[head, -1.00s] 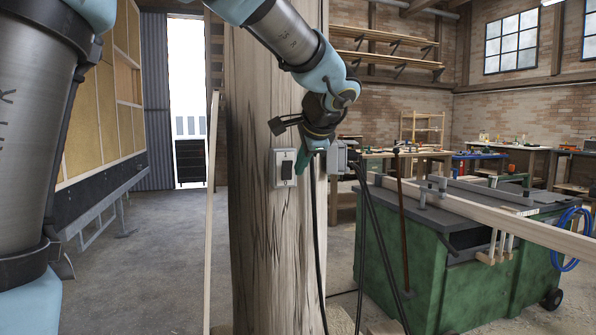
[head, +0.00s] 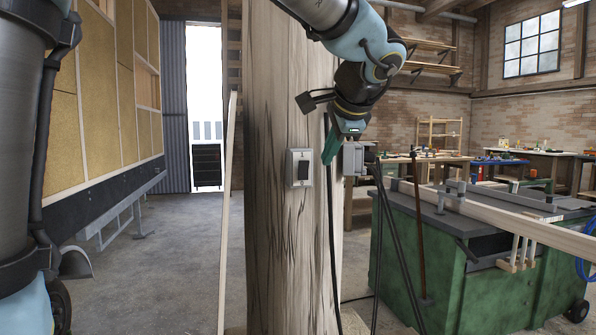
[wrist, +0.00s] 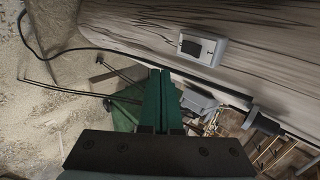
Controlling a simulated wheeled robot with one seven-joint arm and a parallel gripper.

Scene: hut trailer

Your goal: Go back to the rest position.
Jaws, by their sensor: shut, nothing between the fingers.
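My gripper (head: 330,147) is in front of the wooden post, with its green fingers shut and nothing between them. It sits up and to the right of a light switch (head: 300,168) on the post (head: 285,250), apart from the switch. In the wrist view the green fingers (wrist: 158,98) lie together, pointing away from the camera. The switch (wrist: 202,46) shows above and to the right of them there.
A grey box (head: 354,158) with dark cables is on the post's right side. A green machine cabinet (head: 420,260) with a long plank (head: 500,220) stands at the right. A framed wall panel (head: 95,110) stands at the left. Bare floor (head: 165,270) lies between panel and post.

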